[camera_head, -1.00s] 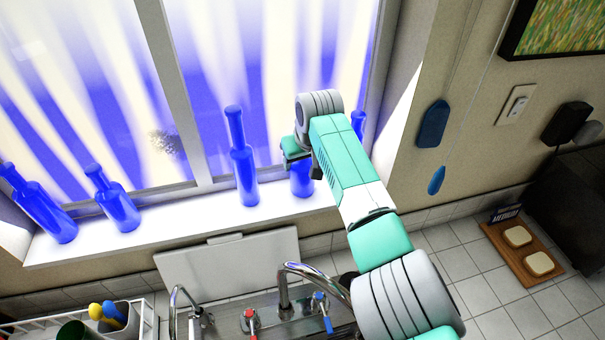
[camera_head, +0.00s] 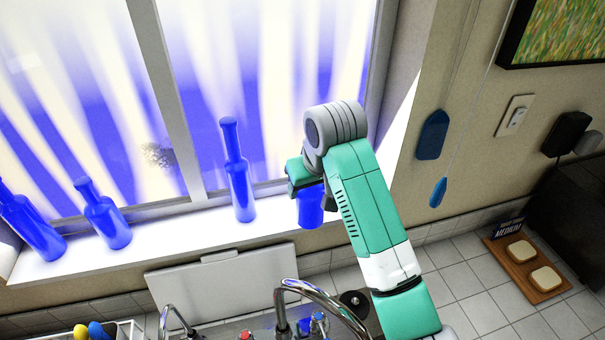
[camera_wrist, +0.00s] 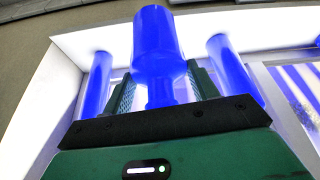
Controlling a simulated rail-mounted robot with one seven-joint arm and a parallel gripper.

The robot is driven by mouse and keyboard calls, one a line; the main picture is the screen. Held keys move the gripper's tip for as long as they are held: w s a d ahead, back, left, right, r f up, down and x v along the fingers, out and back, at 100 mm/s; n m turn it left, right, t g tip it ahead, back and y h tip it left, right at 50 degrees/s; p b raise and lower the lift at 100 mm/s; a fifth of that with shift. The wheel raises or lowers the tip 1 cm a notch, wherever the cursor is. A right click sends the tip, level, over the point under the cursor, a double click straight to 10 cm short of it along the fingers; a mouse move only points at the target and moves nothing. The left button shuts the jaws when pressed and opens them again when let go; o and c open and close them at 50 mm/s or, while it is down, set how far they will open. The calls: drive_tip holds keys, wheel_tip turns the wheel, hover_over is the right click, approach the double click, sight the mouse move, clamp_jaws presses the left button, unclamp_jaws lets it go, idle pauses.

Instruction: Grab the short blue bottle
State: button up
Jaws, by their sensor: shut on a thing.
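The short blue bottle (camera_head: 310,209) is in my gripper (camera_head: 304,178), at the right part of the windowsill in the head view. Its lower body shows below the gripper and overlaps the sill's front edge; its upper part is hidden. In the wrist view the bottle (camera_wrist: 157,42) stands between the two green fingers of my gripper (camera_wrist: 160,88), which are shut on its narrower part. I cannot tell how far its base is from the sill.
A tall blue bottle (camera_head: 239,185) stands left of my gripper on the windowsill (camera_head: 170,240). Two more blue bottles (camera_head: 107,222) (camera_head: 33,230) stand farther left. The faucet (camera_head: 281,310) and sink are below. Bread slices on a board (camera_head: 535,268) lie at right.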

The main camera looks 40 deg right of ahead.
sight(321, 210)
drive_tip(key=s+a, duration=0.1)
drive_tip(key=s, duration=0.1)
drive_tip(key=s+a, duration=0.1)
drive_tip(key=s, duration=0.1)
drive_tip(key=s+a+r, duration=0.1)
drive_tip(key=s, duration=0.1)
drive_tip(key=shift+s+a, duration=0.25)
drive_tip(key=shift+s, duration=0.05)
